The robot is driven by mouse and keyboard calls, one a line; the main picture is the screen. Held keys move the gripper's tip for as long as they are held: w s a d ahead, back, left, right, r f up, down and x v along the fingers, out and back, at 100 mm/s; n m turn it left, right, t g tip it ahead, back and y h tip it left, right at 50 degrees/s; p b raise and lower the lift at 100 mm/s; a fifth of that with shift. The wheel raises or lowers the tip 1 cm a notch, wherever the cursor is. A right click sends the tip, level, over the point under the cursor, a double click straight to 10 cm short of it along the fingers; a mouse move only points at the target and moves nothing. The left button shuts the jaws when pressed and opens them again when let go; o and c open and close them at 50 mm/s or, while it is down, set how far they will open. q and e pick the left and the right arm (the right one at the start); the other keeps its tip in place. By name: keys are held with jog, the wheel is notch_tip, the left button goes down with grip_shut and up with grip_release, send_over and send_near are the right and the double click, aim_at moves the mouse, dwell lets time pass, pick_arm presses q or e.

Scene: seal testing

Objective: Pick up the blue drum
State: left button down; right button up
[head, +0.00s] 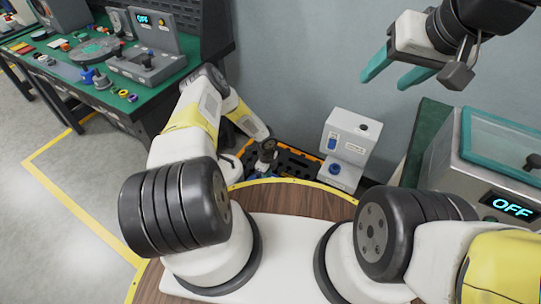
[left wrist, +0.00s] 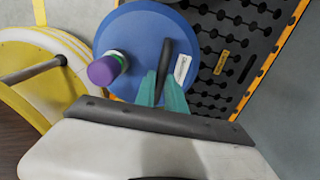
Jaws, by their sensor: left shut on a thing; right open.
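The blue drum (left wrist: 130,32) shows from above in the left wrist view, with a purple cap (left wrist: 104,70), a dark handle and a white label on its lid. My left gripper (left wrist: 162,82) has its teal fingers shut at the dark handle. My right gripper (head: 398,78) is open and empty at the upper right of the head view.
A black grid pallet with orange edges (head: 297,163) lies beside the drum, near a white and blue machine (head: 345,148) by the wall. A green workbench (head: 62,68) stands left. A teal-lidded machine reading OFF (head: 490,160) stands right. Grey floor is clear at left.

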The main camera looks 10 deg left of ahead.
pick_arm(q)
notch_tip(320, 180, up, 10)
jog(key=shift+f, duration=0.2)
dwell(0.6)
